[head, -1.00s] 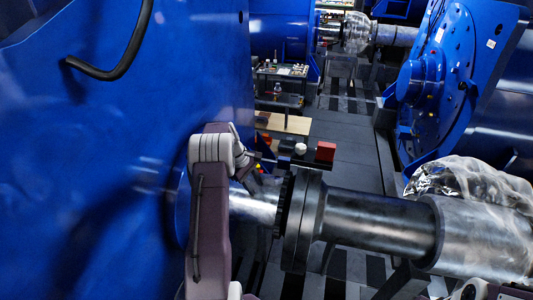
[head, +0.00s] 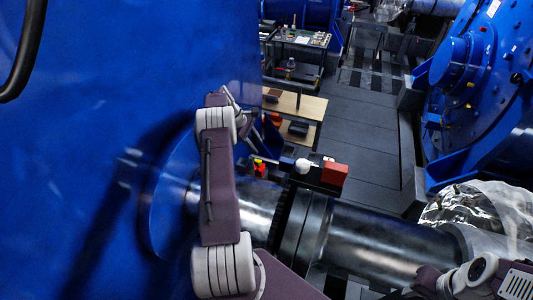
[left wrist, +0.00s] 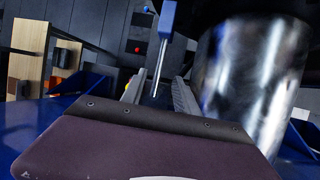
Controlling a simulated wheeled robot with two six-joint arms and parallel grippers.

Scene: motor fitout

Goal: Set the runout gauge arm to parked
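A thin metal rod with a blue block at its top (left wrist: 167,30) stands upright in the left wrist view; I take it to be the runout gauge arm, but cannot confirm this. My left gripper (left wrist: 155,88) is open, with its two fingers apart and the rod showing in the gap between them. I cannot tell whether either finger touches the rod. In the head view my left arm rises in front of the shaft (head: 258,205), and its fingers are mostly hidden behind the wrist. My right gripper is out of view.
The large blue housing (head: 110,130) fills the left. The shaft flange (head: 305,228) stands right of my arm. A white ball (head: 303,166) and red block (head: 334,173) sit above the flange. A wooden-topped bench (head: 300,105) is behind. The grey floor (head: 365,125) is open.

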